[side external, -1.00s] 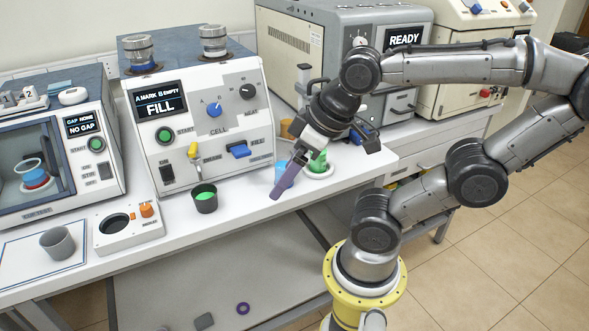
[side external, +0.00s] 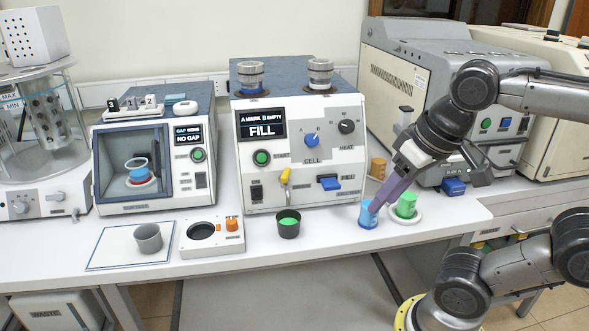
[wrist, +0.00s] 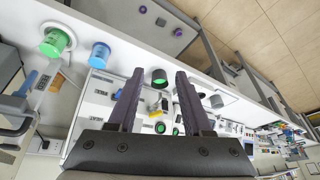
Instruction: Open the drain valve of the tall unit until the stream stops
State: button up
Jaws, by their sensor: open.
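The tall white unit (side external: 262,190) with the FILL display stands in the middle of the side view. Its small yellow lever (side external: 286,177), apparently the drain valve, is low on the front, above a black cup (side external: 289,224) holding green liquid. I cannot make out a stream. My gripper (side external: 376,204) points down, right of the unit, near a blue cup; whether it touches the cup is unclear. In the wrist view, my gripper (wrist: 156,75) is open and empty. The black cup (wrist: 159,76) and yellow lever (wrist: 156,106) show between its fingers, farther away.
The blue cup (side external: 367,216) and a green cup (side external: 406,206) on a white dish stand by my gripper. An orange cup (side external: 378,167) is behind. Left are a white block with a round hole (side external: 213,247) and a grey cup (side external: 148,238). Bench edge is in front.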

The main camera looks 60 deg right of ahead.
jog(key=w+d+r+m+g, duration=0.2)
jog(key=w+r+m, duration=0.5)
jog(key=w+r, duration=0.6)
jog(key=m+g, duration=0.3)
send_over(286, 172)
notch_tip(286, 172, down, 6)
jog(key=r, duration=0.1)
notch_tip(286, 172, down, 14)
jog(key=shift+r, duration=0.1)
grip_shut()
